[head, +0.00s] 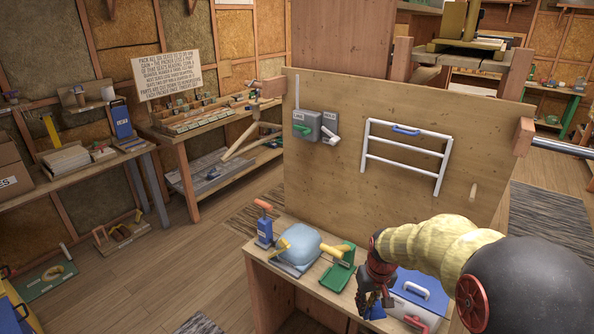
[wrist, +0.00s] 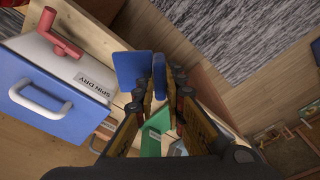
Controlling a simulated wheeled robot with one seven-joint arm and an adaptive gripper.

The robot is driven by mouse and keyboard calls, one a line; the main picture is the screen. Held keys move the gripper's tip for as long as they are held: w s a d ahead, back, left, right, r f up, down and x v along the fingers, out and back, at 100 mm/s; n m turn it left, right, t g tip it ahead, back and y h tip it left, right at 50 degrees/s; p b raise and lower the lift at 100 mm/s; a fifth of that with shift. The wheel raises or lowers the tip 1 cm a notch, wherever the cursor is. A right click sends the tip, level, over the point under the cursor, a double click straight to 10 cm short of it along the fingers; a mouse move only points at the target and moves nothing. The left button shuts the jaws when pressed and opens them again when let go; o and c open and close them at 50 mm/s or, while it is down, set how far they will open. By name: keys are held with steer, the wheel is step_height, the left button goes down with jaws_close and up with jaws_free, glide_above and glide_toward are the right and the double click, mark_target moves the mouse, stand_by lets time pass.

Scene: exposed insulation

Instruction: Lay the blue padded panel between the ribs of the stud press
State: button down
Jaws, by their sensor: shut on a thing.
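The blue padded panel (wrist: 158,76) stands edge-on between the fingertips of my gripper (wrist: 164,90) in the wrist view, and a broader blue face shows just left of it. My gripper is shut on it. In the head view my gripper (head: 371,306) hangs low over the front bench, with a bit of blue (head: 375,312) at its tips. A green device with a yellow handle (head: 340,268) stands on the bench to its left. It may be the stud press, but I cannot tell; its ribs are not clear. Part of a green thing (wrist: 152,142) shows below the fingers in the wrist view.
A white box with a blue front (wrist: 55,85), marked SPIN DRY, is close to my gripper. A pale blue rounded thing (head: 298,245) and a blue-and-orange tool (head: 264,224) stand further left. An upright wooden board (head: 390,140) backs the bench.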

steer(key=w+m, duration=0.2)
steer(key=w, duration=0.1)
steer(key=shift+f, duration=0.35)
steer(key=s+f, duration=0.4)
steer(key=f, duration=0.4)
steer(key=shift+s+a+f, duration=0.2)
steer(key=shift+s+a, duration=0.1)
steer(key=shift+a, duration=0.05)
